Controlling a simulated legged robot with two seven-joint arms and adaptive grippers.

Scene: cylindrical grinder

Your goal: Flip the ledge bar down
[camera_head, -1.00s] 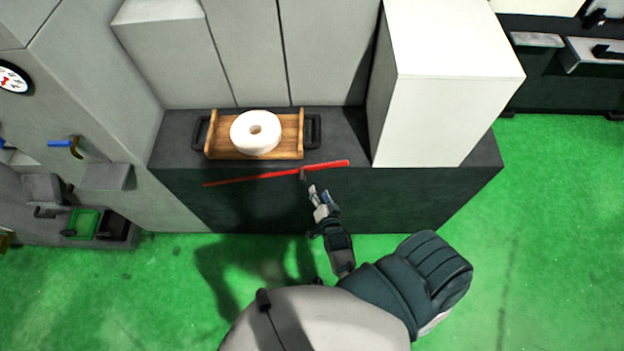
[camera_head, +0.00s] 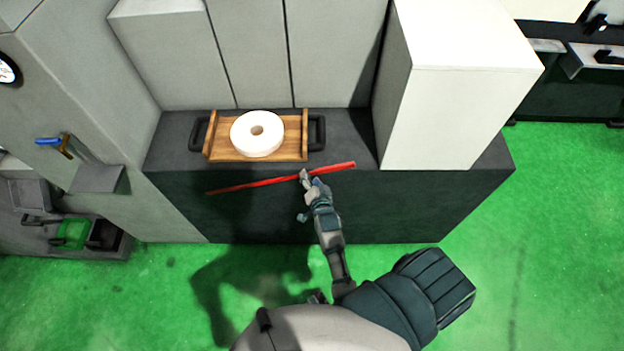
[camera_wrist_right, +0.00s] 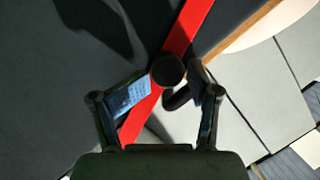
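The ledge bar is a long thin red bar (camera_head: 335,167) along the upper front edge of the dark ledge. It slopes slightly, its right end higher in the head view. My right gripper (camera_head: 306,181) is at the middle of the bar, from the front. In the right wrist view the red bar (camera_wrist_right: 190,25) runs diagonally past my right gripper (camera_wrist_right: 170,85). Its fingers are apart, with a dark round knob (camera_wrist_right: 168,70) and part of the bar between the tips. I cannot tell whether the fingers touch them. My left gripper is not in view.
A wooden tray (camera_head: 292,150) with a white grinding wheel (camera_head: 257,134) sits on the dark ledge (camera_head: 345,140). A tall white box (camera_head: 465,110) stands at its right. Grey machine panels rise behind. Green floor (camera_head: 540,230) is free at the right.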

